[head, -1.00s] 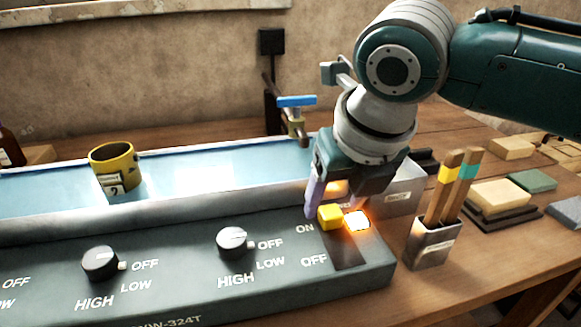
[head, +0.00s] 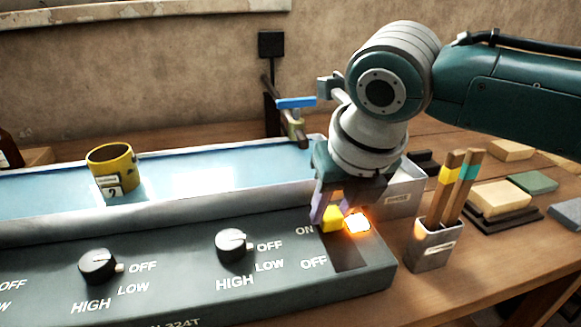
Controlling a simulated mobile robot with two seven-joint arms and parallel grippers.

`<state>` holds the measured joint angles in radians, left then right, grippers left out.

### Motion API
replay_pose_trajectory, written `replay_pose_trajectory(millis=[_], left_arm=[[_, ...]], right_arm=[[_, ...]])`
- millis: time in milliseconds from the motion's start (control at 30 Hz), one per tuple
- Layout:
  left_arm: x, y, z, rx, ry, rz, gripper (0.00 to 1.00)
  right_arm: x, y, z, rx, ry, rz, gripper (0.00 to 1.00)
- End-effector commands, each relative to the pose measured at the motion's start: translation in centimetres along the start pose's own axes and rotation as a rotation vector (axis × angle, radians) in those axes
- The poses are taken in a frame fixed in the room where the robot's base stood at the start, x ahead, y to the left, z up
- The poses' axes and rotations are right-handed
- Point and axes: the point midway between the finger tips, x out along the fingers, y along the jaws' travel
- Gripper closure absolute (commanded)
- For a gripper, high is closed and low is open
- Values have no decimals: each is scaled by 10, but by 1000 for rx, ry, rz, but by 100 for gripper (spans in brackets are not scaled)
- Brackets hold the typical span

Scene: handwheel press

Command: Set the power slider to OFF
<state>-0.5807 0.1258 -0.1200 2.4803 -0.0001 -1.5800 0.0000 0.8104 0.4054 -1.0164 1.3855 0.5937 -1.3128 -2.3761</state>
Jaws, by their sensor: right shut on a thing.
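The power slider is a small yellow block (head: 332,218) on the right end of the dark control panel (head: 190,283). It sits beside the ON mark, at the upper end of a dark slot (head: 350,258) that runs down to the OFF mark. My right gripper (head: 334,216) points down over the slider and is shut on it, one finger on each side. A lit orange lamp (head: 357,223) glows just right of the slider. The right finger is partly lost in the glare. My left gripper is not in view.
Two black knobs (head: 232,245) (head: 98,267) stand left of the slot. A yellow mug (head: 112,168) stands on the pale blue surface (head: 215,178) behind. A metal holder (head: 433,246) with brushes stands right of the panel, near my gripper. Several blocks (head: 500,197) lie farther right.

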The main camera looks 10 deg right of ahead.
Motion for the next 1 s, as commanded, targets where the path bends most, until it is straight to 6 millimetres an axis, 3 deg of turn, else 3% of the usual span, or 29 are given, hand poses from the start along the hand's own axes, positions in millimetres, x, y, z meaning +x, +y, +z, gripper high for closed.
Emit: replay_pose_trajectory(millis=[100,1000], left_arm=[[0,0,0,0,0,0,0],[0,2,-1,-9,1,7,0]], right_arm=[[0,0,0,0,0,-1,100],[0,0,0,0,-1,-1,100]])
